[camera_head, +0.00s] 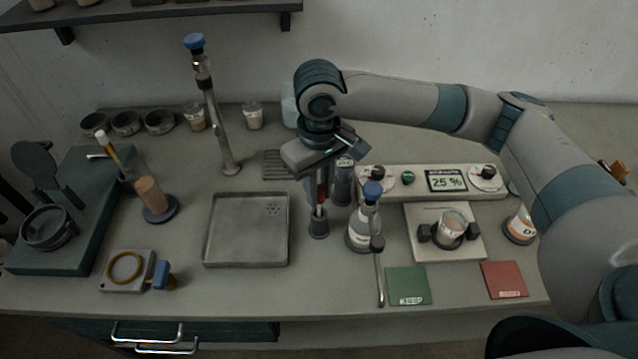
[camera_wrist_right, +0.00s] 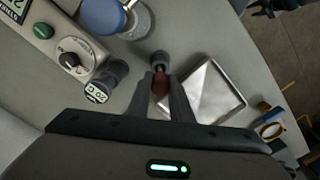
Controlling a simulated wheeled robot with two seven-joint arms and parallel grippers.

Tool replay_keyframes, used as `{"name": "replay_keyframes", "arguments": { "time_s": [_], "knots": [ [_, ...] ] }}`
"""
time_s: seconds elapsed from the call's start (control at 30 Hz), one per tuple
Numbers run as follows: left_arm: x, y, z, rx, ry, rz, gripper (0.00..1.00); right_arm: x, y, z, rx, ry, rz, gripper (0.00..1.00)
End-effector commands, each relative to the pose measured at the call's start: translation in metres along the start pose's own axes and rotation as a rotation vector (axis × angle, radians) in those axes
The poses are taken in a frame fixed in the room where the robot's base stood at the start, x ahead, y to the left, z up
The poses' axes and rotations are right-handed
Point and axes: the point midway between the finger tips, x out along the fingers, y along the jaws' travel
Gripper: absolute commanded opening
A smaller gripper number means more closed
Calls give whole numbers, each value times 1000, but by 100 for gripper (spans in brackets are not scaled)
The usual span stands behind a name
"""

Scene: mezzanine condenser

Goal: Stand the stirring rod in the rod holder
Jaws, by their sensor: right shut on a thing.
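My right gripper (camera_head: 318,200) points down over the middle of the bench, shut on the reddish-brown part of a slim upright piece, seemingly the stirring rod. In the right wrist view the reddish-brown part (camera_wrist_right: 160,83) shows between the fingers (camera_wrist_right: 162,90). A small dark cylindrical holder (camera_head: 318,228), seemingly the rod holder, stands directly below the fingertips; it also shows in the right wrist view (camera_wrist_right: 160,60). The rod's lower end is hidden, so I cannot tell whether it is inside the holder. My left gripper is out of view.
A blue-capped bottle (camera_head: 363,235) stands close to the right of the holder, and a dark cylinder (camera_head: 343,182) behind it. A metal tray (camera_head: 245,257) lies to the left. A dark-knobbed metal tool (camera_head: 379,275) lies in front, beside a green card (camera_head: 408,286).

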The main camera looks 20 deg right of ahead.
Motion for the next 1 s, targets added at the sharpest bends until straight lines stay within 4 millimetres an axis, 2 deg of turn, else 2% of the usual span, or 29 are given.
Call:
{"name": "replay_keyframes", "arguments": {
  "time_s": [0.37,0.4,0.5,0.83,1.0],
  "knots": [
    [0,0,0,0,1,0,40,2,0,0,0,1,0,0],
    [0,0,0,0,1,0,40,2,0,0,0,1,0,22],
    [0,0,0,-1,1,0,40,2,0,0,0,1,0,41],
    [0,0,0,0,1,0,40,2,0,0,0,1,0,41],
    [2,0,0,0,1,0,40,-6,0,-1,0,3,-1,41]
  ]
}}
